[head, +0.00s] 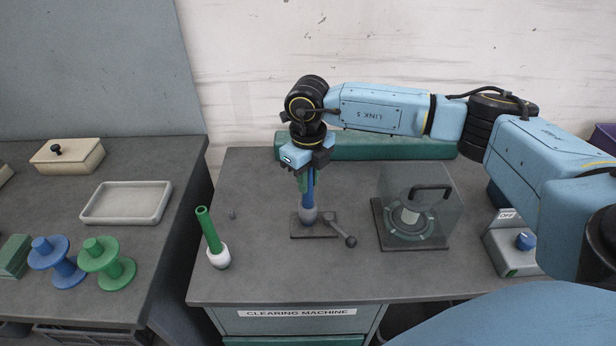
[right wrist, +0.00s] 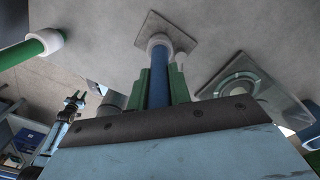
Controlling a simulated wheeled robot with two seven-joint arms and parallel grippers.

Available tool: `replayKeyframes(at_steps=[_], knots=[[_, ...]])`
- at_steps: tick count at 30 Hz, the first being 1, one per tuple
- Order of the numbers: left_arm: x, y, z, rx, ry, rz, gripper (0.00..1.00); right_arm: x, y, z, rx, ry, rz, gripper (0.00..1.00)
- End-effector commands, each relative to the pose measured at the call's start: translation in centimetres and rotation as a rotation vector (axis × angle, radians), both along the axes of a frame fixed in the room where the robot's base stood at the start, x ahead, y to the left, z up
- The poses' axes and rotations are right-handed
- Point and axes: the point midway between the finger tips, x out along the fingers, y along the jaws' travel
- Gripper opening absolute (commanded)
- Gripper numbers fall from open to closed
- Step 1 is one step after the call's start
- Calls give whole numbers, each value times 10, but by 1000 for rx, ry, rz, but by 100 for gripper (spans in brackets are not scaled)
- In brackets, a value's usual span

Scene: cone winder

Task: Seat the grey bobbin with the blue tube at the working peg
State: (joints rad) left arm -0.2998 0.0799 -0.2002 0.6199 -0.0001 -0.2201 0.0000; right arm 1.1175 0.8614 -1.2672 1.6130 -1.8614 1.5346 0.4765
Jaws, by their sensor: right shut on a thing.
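The bobbin with the blue tube (head: 308,187) and grey foot (head: 308,216) stands about upright over the peg plate (head: 302,231). My right gripper (head: 304,180) points down, shut on the tube. In the right wrist view its green fingers flank the blue tube (right wrist: 158,80), and the foot (right wrist: 159,41) is over the plate (right wrist: 181,38). The peg is hidden; I cannot tell whether the foot touches the plate. A lever with a dark ball knob (head: 351,241) is beside it. What looks like my left gripper (right wrist: 76,97) shows small in the right wrist view, jaws unclear.
A white-footed bobbin with a green tube (head: 210,232) stands to the left. A clear cover with a black handle (head: 432,190) is close on the right, and a switch box (head: 512,250) farther right. The left table holds a tray (head: 127,216), blue and green spools and a lidded box (head: 68,158).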

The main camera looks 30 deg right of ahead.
Motion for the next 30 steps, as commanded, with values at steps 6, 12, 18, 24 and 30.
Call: replayKeyframes(at_steps=[6,12,18,24,30], knots=[[0,0,-3,0,0,0,36,0,0,-5,0,-1,0,1],[0,0,-3,0,0,0,36,0,0,-4,0,-1,0,1],[0,0,-3,0,0,0,36,0,0,-4,0,-1,0,42],[0,0,-3,0,0,0,36,0,0,-4,0,0,0,45],[0,0,-3,0,0,0,36,0,0,2,-1,-2,0,45]])
